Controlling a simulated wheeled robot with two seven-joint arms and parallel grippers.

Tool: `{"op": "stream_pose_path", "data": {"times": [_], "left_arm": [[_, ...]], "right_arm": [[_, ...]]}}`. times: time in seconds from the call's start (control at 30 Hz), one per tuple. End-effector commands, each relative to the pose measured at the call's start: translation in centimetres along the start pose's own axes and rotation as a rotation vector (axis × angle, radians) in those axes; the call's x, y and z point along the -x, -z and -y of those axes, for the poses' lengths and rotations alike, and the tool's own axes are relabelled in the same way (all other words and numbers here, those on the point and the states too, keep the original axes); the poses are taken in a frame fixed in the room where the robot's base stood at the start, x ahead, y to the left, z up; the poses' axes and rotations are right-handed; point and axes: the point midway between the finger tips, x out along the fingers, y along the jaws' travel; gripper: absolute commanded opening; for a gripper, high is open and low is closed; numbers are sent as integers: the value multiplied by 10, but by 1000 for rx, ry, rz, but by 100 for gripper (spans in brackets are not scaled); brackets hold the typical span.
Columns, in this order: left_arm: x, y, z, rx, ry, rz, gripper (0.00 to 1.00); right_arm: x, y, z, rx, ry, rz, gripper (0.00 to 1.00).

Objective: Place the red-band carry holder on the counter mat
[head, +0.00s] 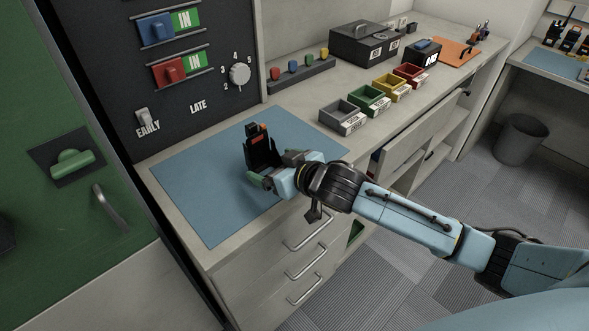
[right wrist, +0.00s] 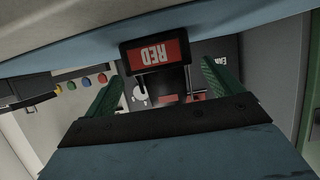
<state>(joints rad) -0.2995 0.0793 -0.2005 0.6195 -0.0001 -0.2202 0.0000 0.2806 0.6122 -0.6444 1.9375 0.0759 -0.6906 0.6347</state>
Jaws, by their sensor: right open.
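The red-band carry holder (head: 262,153) is a black upright holder with a red band, over the blue counter mat (head: 205,185). It appears to stand on the mat near its middle. In the right wrist view, which is upside down, its label plate (right wrist: 155,54) reads RED and sits against the mat (right wrist: 215,28). My right gripper (head: 268,178) is low over the mat at the holder's near side. Its green fingers are apart in the right wrist view (right wrist: 163,76), with the holder in front of and between them, no clear contact. My left gripper is out of view.
Grey, green, yellow and red bins (head: 369,99) line the counter to the right of the mat. A black panel (head: 190,70) with switches rises behind the mat. Drawers (head: 290,255) are below the counter's front edge. The mat's left part is clear.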

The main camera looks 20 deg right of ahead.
Motion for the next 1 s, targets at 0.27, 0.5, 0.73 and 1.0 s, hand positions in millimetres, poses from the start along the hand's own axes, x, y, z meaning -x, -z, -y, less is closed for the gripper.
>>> {"op": "stream_pose_path", "data": {"times": [0.27,0.5,0.73,1.0], "left_arm": [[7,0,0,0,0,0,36],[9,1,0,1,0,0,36],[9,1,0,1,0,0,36],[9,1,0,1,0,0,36]], "right_arm": [[59,0,0,2,0,2,91],[90,0,0,0,-1,1,91],[96,0,0,0,-1,0,91],[97,-3,1,-3,-5,8,91]]}}
